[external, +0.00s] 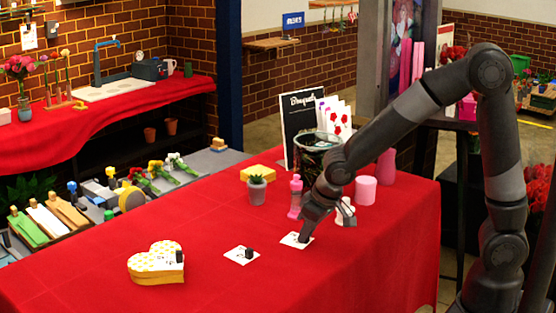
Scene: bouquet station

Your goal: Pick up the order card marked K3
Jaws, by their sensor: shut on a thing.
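Three white order cards show on the red table. One card (291,240) lies right below my gripper (305,237), which points down with its fingers at the card's right side. The gripper is shut on this card; its fingers hide the grip point. A second card (236,256) with a small black block lies to the left, flat on the cloth. A third card (158,262) with a black block lies on the yellow heart-shaped box (150,280). The marks on the cards are too small to read, so I cannot tell which is K3.
A potted succulent (256,190), a pink bottle (295,198), a yellow block (258,173) and a dark wire basket (311,158) stand behind the cards. Pink cylinders (366,190) stand to the right, beyond my wrist. The table's front is clear.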

